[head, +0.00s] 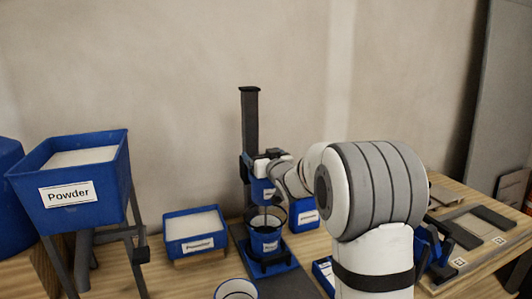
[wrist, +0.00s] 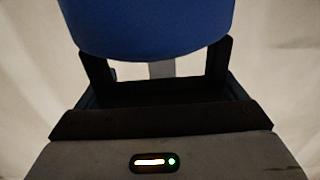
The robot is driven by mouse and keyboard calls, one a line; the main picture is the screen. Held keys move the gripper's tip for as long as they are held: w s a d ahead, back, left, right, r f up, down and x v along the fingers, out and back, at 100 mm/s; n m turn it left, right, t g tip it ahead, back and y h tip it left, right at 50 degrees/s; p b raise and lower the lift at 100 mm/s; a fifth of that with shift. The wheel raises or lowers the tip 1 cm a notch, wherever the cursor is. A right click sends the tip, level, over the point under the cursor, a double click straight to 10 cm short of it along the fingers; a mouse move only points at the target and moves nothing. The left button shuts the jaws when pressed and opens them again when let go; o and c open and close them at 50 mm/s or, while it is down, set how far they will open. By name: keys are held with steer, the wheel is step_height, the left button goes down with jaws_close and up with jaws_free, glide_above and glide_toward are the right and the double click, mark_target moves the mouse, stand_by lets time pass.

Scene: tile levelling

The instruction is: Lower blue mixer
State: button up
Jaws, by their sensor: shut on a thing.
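How deep the mixer reaches into the bucket is hard to tell. My gripper (wrist: 157,65) is shut on the blue mixer (wrist: 150,25), which fills the top of the wrist view between the two dark fingers. In the head view my arm comes in from the right, and my gripper at the mixer is small and partly hidden.
A blue powder hopper (head: 125,190) stands at left. A blue tray of white powder (head: 195,230) sits left of the mixer. A white-rimmed container (head: 236,289) is at the front. At right a board (head: 470,235) holds tiles. A grey panel (head: 500,100) leans behind.

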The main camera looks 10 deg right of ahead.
mark_target(263, 183)
step_height(263, 183, down, 4)
steer(key=shift+r+b, duration=0.1)
steer(key=shift+b, duration=0.75)
steer(key=o, duration=1.1)
steer(key=shift+s+d+r, duration=0.1)
steer(key=shift+s+d, duration=0.05)
steer(key=shift+s, duration=0.25)
steer(key=s+d, duration=0.1)
steer(key=s, duration=0.6)
steer(key=shift+d, duration=0.2)
steer(key=shift+p, duration=0.3)
